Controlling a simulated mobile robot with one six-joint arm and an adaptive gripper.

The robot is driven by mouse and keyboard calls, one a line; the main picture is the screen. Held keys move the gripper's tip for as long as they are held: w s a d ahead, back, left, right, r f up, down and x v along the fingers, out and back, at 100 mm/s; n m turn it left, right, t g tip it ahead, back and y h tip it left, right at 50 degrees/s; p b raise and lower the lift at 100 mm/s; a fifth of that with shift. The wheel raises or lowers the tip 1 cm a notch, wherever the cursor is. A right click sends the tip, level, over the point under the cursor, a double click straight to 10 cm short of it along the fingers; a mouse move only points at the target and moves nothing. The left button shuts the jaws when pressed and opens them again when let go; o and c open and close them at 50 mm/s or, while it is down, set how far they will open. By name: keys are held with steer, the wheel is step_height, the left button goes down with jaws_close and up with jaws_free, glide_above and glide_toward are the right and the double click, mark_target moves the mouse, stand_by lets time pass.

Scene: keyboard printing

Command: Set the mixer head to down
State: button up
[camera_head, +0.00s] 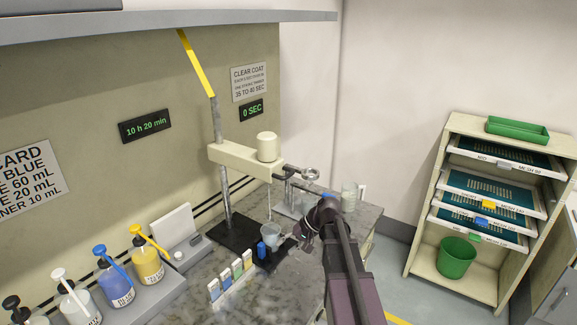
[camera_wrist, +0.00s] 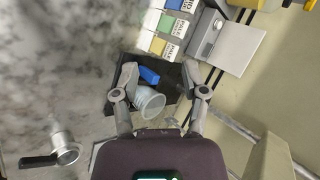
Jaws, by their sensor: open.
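The mixer has a cream head (camera_head: 235,159) with a rounded motor housing (camera_head: 267,147), mounted partway up a grey upright post (camera_head: 217,120) over a black base (camera_head: 235,235). A thin shaft (camera_head: 269,200) hangs from the head above a clear cup (camera_head: 272,233); I cannot tell if its tip is inside. My gripper (camera_head: 288,238) is low beside the cup, below the head. In the wrist view my gripper (camera_wrist: 161,78) is open, with the cup (camera_wrist: 150,102) and a blue piece (camera_wrist: 148,76) between its fingers. Contact is unclear.
Several labelled bottles (camera_head: 148,262) stand at the left, with small coloured cards (camera_head: 232,275) in front. A metal ring holder (camera_head: 310,174) and a glass jar (camera_head: 349,195) stand right of the mixer. A scale (camera_head: 178,235) sits behind. A shelf rack (camera_head: 490,210) stands at far right.

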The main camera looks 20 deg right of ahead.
steer(key=w+d+r+m+t+y+p, duration=0.1)
steer(key=w+d+r+t+y+p, duration=0.25)
steer(key=d+r, duration=0.55)
steer(key=m+t+y+p, duration=0.2)
steer(key=p, duration=0.2)
glide_toward(291, 175)
steer(key=v, duration=0.3)
steer(key=shift+s, duration=0.1)
steer(key=shift+a, duration=0.1)
steer(key=b+x, duration=0.2)
steer(key=x, duration=1.1)
steer(key=shift+w+a+f+b, duration=0.1)
steer(key=shift+w+a+b, duration=0.15)
steer(key=shift+a+b, duration=0.05)
jaws_close()
